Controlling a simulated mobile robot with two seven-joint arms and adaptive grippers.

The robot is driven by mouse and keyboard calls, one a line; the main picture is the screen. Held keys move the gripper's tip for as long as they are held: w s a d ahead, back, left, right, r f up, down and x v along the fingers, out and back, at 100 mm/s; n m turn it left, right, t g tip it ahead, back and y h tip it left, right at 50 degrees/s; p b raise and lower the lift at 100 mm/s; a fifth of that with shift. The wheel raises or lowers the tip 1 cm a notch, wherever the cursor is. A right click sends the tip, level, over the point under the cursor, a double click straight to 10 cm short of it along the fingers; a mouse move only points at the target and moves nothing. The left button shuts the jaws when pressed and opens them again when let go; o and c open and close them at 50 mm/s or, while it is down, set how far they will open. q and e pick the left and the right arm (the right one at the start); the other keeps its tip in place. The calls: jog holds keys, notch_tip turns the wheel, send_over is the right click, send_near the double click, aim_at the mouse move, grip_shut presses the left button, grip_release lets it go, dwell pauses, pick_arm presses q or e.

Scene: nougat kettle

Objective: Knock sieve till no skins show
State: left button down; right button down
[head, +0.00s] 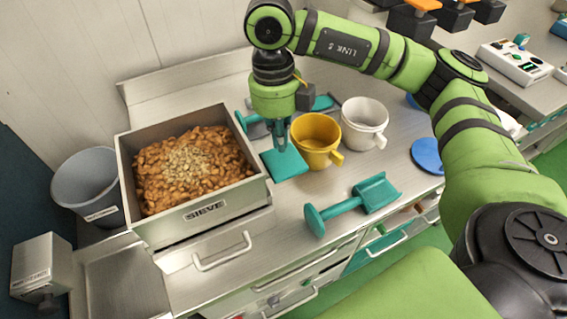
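The sieve (205,212) is a square metal box labelled SIEVE, sitting level on the steel counter. It is full of brown nut-like pieces (165,180), with a heap of paler bits (196,160) in the middle. My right gripper (281,146) points down just right of the sieve, apart from its wall. Its fingertips are just above or at a flat teal piece (286,164); whether they grip it cannot be told. My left gripper is not in view.
A yellow mug (317,143) and a white mug (364,118) stand right of my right gripper. A grey bin (91,184) stands left of the sieve. A blue disc (428,155) lies at the right.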

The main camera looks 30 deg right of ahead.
aim_at(282, 158)
notch_tip(282, 158, down, 2)
jog(key=shift+f+b, duration=0.15)
jog(key=shift+b, duration=0.2)
jog(key=shift+s, duration=0.1)
notch_tip(282, 158, down, 2)
jog(key=shift+f+b, duration=0.2)
jog(key=shift+b, duration=0.95)
jog(key=shift+s+r, duration=0.1)
jog(key=shift+r, duration=0.15)
jog(key=shift+w+a+r, duration=0.1)
jog(key=shift+w+r, duration=0.2)
jog(key=shift+w, duration=0.45)
jog(key=shift+w+a+r, duration=0.1)
jog(key=shift+w+r, duration=0.15)
jog(key=shift+w, duration=0.45)
jog(key=shift+w+f, duration=0.1)
jog(key=shift+w, duration=0.1)
notch_tip(282, 158, up, 12)
jog(key=w, duration=0.1)
